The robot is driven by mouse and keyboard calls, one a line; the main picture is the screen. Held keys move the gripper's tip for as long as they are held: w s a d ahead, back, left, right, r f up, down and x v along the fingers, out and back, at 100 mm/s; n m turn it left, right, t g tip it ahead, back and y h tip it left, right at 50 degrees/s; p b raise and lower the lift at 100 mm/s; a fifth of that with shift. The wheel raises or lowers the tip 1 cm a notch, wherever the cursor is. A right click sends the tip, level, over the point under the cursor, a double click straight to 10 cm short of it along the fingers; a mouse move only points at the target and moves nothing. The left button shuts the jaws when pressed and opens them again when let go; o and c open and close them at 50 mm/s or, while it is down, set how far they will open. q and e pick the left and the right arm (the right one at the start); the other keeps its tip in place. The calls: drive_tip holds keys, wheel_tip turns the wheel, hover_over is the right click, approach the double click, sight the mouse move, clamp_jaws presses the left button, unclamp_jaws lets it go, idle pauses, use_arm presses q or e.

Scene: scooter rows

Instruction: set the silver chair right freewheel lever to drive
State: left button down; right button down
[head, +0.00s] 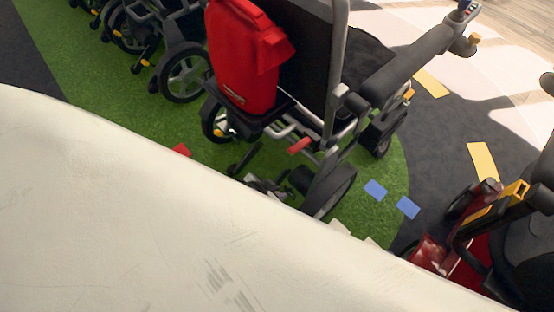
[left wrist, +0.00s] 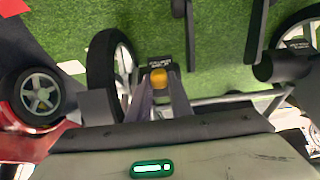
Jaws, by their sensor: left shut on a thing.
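The silver chair (head: 338,60) stands in the middle of the head view, with a red bag on its back. In the left wrist view, an orange-yellow lever knob (left wrist: 158,76) sits beside a dark wheel (left wrist: 110,72), in front of a small dark label plate (left wrist: 160,60). My left gripper (left wrist: 161,88) is shut on this knob, one finger on each side. In the head view my left gripper (head: 266,186) shows only partly, low by the chair's rear wheel (head: 332,190); the knob cannot be made out there. The lever's setting cannot be read. My right gripper is not in view.
A red scooter (head: 430,255) stands at the lower right, with a black-and-yellow part near it. More wheelchairs (head: 183,72) stand at the upper left. My own white body hides the lower left.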

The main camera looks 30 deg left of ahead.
use_arm(q)
drive_tip(key=c, duration=1.6)
unclamp_jaws()
